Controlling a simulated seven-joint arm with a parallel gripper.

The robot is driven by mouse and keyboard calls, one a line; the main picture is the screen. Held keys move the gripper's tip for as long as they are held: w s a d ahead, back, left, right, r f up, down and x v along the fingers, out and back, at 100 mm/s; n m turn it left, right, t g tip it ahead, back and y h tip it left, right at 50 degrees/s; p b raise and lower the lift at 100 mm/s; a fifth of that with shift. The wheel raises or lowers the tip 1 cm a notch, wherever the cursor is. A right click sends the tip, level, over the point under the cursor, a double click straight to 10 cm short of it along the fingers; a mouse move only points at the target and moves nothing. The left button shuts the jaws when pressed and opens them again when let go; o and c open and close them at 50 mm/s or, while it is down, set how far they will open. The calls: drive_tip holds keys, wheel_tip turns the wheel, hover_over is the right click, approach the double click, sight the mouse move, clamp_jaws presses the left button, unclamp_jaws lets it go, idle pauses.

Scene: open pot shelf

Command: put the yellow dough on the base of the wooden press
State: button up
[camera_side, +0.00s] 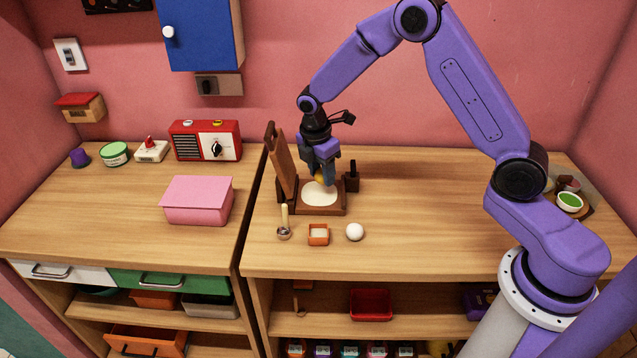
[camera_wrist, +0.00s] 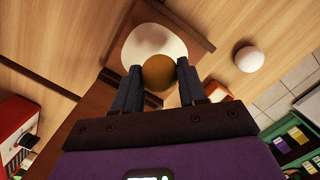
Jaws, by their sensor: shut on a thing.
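The yellow dough (camera_wrist: 158,73) is a round ball between the two fingers of my gripper (camera_wrist: 158,80) in the wrist view. My gripper (camera_side: 321,182) is shut on it, low over the wooden press. I cannot tell whether the dough touches the disc.
A white ball (camera_side: 355,232), a small orange box (camera_side: 318,235) and a scoop (camera_side: 284,230) lie in front of the press. A dark upright handle (camera_side: 352,177) stands at its right. A pink box (camera_side: 198,200) sits on the left counter. The right counter has free room.

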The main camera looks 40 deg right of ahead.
sight(317, 176)
drive_tip(key=shift+w+f, duration=0.35)
drive_tip(key=shift+w+a+f, duration=0.1)
drive_tip(key=shift+w+f, duration=0.1)
drive_tip(key=shift+f, duration=1.6)
drive_tip(key=shift+f, duration=0.15)
drive_tip(key=o, duration=1)
drive_tip(key=shift+o, duration=0.2)
